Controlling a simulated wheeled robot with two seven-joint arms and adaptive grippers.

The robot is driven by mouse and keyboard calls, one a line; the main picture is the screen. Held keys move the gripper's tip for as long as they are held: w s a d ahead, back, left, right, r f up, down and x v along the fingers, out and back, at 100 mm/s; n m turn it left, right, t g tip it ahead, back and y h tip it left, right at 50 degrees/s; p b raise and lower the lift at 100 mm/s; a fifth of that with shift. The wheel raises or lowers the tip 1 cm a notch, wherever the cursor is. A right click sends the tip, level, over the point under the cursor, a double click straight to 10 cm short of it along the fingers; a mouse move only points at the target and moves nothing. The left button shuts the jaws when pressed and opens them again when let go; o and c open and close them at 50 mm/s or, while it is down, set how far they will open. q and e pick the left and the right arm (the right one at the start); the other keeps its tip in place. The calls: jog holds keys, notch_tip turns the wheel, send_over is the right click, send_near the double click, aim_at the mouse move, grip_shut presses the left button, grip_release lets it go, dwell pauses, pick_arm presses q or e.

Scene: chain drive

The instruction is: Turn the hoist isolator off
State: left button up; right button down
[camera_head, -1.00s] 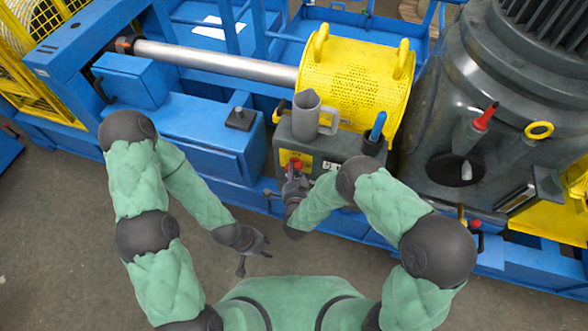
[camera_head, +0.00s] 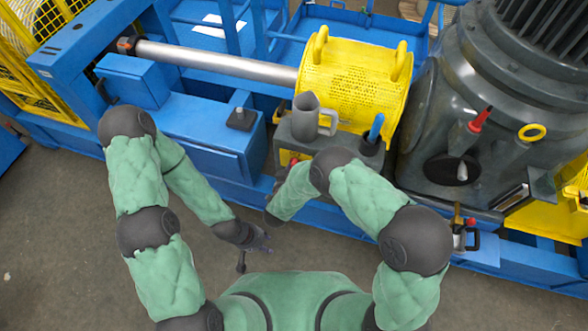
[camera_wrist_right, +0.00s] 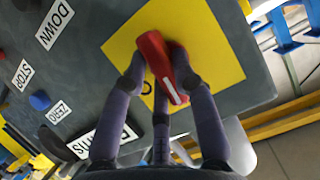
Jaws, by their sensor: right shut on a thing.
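The isolator's red handle (camera_wrist_right: 155,58) sits on a yellow plate (camera_wrist_right: 220,52) on the grey control box in the right wrist view. My right gripper (camera_wrist_right: 163,80) is shut on the red handle, with fingers on both sides of it. The handle lies tilted across the plate. In the head view the yellow plate (camera_head: 284,157) shows only in part at the front of the grey box (camera_head: 340,147), and my right forearm hides most of the handle and gripper. My left gripper (camera_head: 256,252) hangs open and empty above the floor, left of the right arm.
In the right wrist view, labels DOWN (camera_wrist_right: 55,24) and STOP (camera_wrist_right: 22,74) and a blue button (camera_wrist_right: 40,101) are on the same panel. A grey jug (camera_head: 312,118) and a blue-handled tool in a holder (camera_head: 375,130) stand on the box. The floor (camera_head: 70,240) at left is clear.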

jog(key=shift+r+n+h, duration=0.1)
jog(key=shift+n+h, duration=0.2)
dwell(0.4)
jog(key=c, duration=1)
grip_release()
jog(key=v, duration=0.7)
jog(key=shift+s+a+r, duration=0.15)
